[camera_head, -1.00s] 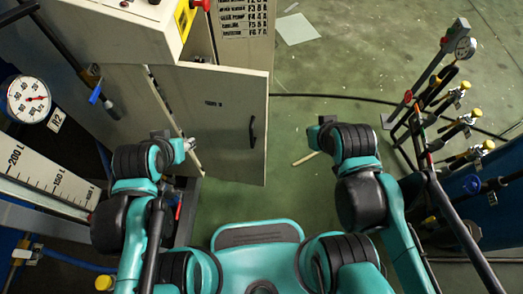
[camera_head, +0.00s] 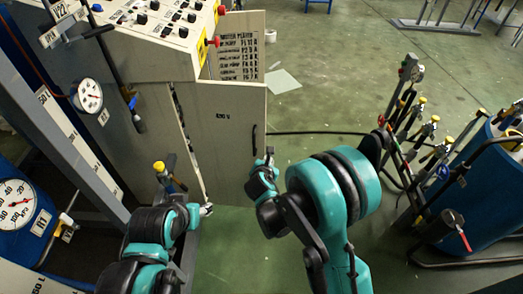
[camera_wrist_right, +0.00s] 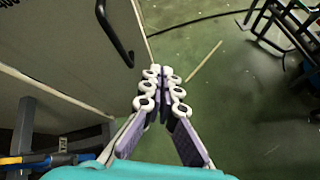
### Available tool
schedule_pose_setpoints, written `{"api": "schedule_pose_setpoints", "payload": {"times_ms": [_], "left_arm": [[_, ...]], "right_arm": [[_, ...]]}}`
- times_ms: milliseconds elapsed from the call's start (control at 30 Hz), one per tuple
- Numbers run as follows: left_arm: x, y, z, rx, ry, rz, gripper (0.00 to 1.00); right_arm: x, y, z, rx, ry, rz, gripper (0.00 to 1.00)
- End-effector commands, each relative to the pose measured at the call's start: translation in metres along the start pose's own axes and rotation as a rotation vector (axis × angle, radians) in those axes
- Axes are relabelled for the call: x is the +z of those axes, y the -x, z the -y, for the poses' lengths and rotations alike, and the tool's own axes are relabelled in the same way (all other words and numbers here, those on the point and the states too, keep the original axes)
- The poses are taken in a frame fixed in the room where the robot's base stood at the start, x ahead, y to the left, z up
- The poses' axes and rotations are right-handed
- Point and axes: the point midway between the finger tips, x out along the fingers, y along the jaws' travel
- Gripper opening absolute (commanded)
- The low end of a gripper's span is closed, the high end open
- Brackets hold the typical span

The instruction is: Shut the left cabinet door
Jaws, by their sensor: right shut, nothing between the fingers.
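The grey cabinet door (camera_head: 222,150) stands swung out from the cabinet (camera_head: 130,125), with a dark gap along its left edge. Its black handle (camera_head: 254,138) is near the right edge. In the right wrist view the handle (camera_wrist_right: 114,36) is at upper left. My right gripper (camera_head: 268,156) is beside the door's right edge, near the handle. In the right wrist view its fingers (camera_wrist_right: 161,75) are together and empty, right of the door's edge and apart from the handle. My left gripper (camera_head: 206,209) is low by the door's lower left corner; its fingers are too small to read.
Pressure gauges (camera_head: 90,95) and pipes crowd the left. A rack of valves (camera_head: 408,125) and a blue tank (camera_head: 490,195) stand at the right. A black hose (camera_head: 320,132) crosses the floor. The green floor between door and rack is mostly clear.

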Motion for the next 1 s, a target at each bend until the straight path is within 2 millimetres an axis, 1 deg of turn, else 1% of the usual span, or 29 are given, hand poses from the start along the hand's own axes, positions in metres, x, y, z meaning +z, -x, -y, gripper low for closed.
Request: {"api": "schedule_pose_setpoints", "payload": {"times_ms": [33, 100, 200, 300, 433, 533, 600, 800, 900, 1000], "left_arm": [[-0.001, 0.002, 0.000, 0.000, 0.000, 0.000, 0.48], [-0.002, 0.003, 0.000, 0.000, 0.000, 0.000, 0.48], [-0.003, 0.003, 0.000, 0.000, 0.000, 0.000, 0.48], [-0.003, 0.004, 0.000, 0.000, 0.000, 0.000, 0.48], [-0.005, 0.008, 0.000, 0.000, 0.000, 0.000, 0.48], [-0.009, 0.013, 0.000, 0.000, 0.000, 0.000, 0.48], [-0.004, 0.005, 0.000, 0.000, 0.000, 0.000, 0.48], [0.006, -0.008, 0.000, 0.000, 0.000, 0.000, 0.48], [0.009, -0.013, 0.000, 0.000, 0.000, 0.000, 0.48], [0.012, -0.017, 0.000, 0.000, 0.000, 0.000, 0.48]], "right_arm": [[-0.013, -0.008, -0.008, 0.015, 0.098, 0.014, 0.00], [-0.028, -0.016, -0.014, 0.028, 0.223, 0.033, 0.00], [-0.042, -0.023, -0.019, 0.038, 0.344, 0.054, 0.00], [-0.048, -0.027, -0.021, 0.043, 0.403, 0.066, 0.00], [-0.048, -0.037, -0.022, 0.043, 0.419, 0.069, 0.00], [-0.046, -0.052, -0.022, 0.041, 0.416, 0.068, 0.00], [-0.049, -0.069, -0.022, 0.041, 0.415, 0.068, 0.00], [-0.047, -0.113, -0.024, 0.041, 0.414, 0.067, 0.00], [-0.046, -0.132, -0.025, 0.042, 0.414, 0.068, 0.00], [-0.036, -0.144, -0.030, 0.042, 0.414, 0.067, 0.00]]}}
